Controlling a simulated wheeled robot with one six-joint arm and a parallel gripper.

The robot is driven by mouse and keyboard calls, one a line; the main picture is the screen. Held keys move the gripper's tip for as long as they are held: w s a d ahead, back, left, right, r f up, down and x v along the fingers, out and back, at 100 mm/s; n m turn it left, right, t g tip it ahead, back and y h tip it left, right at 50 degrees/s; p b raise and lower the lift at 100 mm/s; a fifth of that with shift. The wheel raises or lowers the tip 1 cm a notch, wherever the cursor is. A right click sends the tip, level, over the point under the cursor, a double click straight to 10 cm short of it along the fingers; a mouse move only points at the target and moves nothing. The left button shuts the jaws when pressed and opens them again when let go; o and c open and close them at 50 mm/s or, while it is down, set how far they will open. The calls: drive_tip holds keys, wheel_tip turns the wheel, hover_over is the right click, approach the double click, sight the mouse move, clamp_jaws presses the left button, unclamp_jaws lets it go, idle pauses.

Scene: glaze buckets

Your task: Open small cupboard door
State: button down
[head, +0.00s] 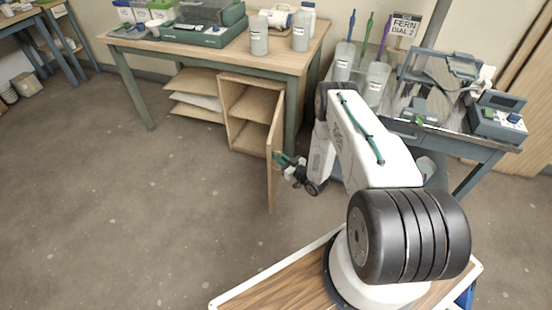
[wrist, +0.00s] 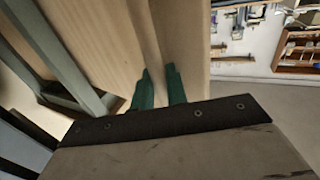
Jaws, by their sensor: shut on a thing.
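The small cupboard (head: 229,113) stands under the wooden workbench, with its front open and bare shelves showing inside. Its wooden door (head: 273,171) stands swung well out from the cupboard, seen nearly edge-on in the head view. My gripper (head: 285,160) is at the right side of the door, at about mid height. In the wrist view the green fingers of my gripper (wrist: 160,88) are close together against the pale wooden door (wrist: 110,50), shut on a part of it. The handle itself cannot be made out between the fingers.
The workbench (head: 160,46) above carries jars, bins and a green device (head: 212,35). A green bench leg (head: 291,115) stands just beside the cupboard. A second table (head: 440,122) with equipment is at the right. The floor (head: 130,210) left of the door is clear.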

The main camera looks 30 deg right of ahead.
drive_tip(key=shift+s+d, duration=0.15)
drive_tip(key=shift+d, duration=0.2)
drive_tip(key=c, duration=1.8)
unclamp_jaws()
drive_tip(key=v, duration=0.7)
drive_tip(key=shift+s+d, duration=0.15)
drive_tip(key=shift+s, duration=0.2)
